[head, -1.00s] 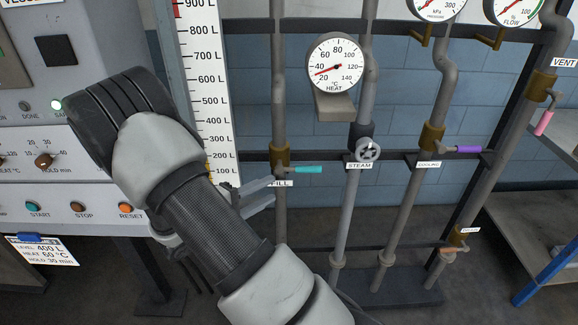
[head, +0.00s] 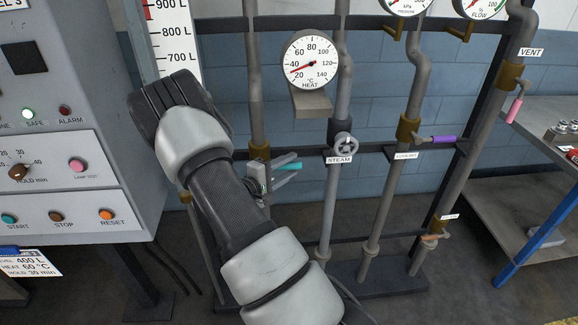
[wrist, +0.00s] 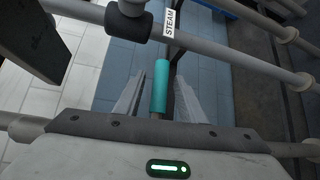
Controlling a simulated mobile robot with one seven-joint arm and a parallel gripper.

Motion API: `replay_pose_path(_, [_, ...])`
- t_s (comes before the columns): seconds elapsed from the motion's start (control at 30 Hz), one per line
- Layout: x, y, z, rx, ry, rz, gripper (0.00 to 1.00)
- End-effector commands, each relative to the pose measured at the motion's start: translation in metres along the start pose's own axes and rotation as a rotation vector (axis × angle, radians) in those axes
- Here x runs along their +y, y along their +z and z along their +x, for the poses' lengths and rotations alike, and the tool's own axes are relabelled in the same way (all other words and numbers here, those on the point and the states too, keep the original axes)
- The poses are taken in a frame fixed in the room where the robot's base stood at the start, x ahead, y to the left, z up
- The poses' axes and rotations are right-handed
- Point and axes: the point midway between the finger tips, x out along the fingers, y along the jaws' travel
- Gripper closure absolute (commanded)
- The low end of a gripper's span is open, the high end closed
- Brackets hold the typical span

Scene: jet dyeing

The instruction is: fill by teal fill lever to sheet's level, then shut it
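The teal fill lever (head: 290,166) points right, crosswise to its upright pipe (head: 255,95). In the wrist view the lever (wrist: 160,88) stands between the two fingers of my gripper (wrist: 161,80), with a gap on each side. My gripper (head: 284,173) is open and partly overlaps the lever in the head view. The sheet (head: 32,263) at the lower left reads level 400 L, heat 60 °C, hold 30 min. The litre scale (head: 173,40) shows 700 to 900 L; its lower part is hidden by my arm, so I cannot read the level.
A purple cooling lever (head: 430,140) and pink vent lever (head: 515,109) are farther right. The heat gauge (head: 311,60) is above. The control panel (head: 60,130) stands left, and a metal bench (head: 535,190) right.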

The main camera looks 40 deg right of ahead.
Motion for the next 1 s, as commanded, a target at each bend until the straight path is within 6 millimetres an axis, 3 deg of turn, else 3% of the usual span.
replay_pose_path(0.33, [-0.0002,-0.0001,0.005,0.0,0.0,0.0,0.64])
replay_pose_path(0.57, [-0.0002,-0.0001,0.0047,0.0,0.0,0.0,1.0])
replay_pose_path(1.0, [0.001,-0.0009,0.0035,-0.006,0.032,-0.033,1.0])
